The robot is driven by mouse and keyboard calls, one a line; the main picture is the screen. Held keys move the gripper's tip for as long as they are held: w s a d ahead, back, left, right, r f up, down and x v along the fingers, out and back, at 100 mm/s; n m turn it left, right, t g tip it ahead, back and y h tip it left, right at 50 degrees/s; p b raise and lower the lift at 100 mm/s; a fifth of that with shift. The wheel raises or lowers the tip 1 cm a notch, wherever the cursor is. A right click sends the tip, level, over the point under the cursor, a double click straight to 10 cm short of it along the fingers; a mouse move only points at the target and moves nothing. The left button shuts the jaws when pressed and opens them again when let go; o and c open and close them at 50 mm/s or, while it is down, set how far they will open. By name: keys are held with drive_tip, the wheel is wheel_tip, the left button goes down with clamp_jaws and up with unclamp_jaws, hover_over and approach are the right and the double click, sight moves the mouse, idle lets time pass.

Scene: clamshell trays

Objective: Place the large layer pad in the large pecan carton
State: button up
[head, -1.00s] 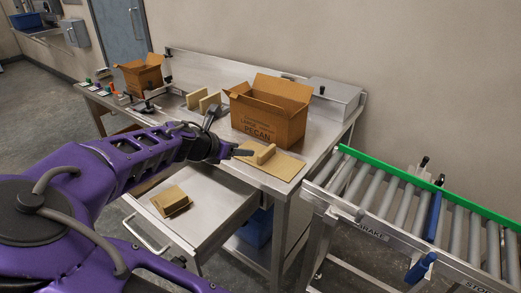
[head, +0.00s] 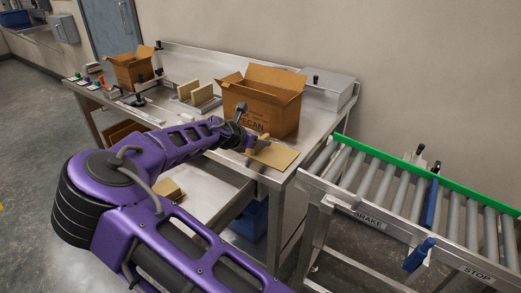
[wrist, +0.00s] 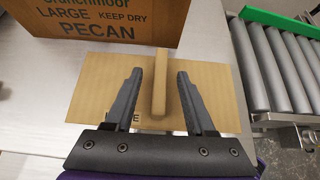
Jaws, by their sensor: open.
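The large layer pad (wrist: 100,90) is a flat tan cardboard sheet with a raised upright grip strip (wrist: 160,80) across its middle. It lies flat on the steel table and also shows in the head view (head: 277,156). My gripper (wrist: 157,75) is open above the pad, one finger on each side of the strip, with gaps visible on both sides. Printing on the pad is mostly hidden by my left finger. The large pecan carton (wrist: 110,25), brown with "LARGE PECAN" printed on it, stands open-topped just behind the pad; in the head view (head: 262,108) its flaps are spread.
A smaller open carton (head: 132,70) stands at the table's far left. Upright tan boards (head: 201,94) stand left of the large carton. A roller conveyor (head: 400,190) with a green rail adjoins on the right. An open drawer (head: 205,200) below holds another tan pad (head: 168,190).

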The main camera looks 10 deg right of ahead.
drive_tip(key=shift+x, duration=0.8)
clamp_jaws()
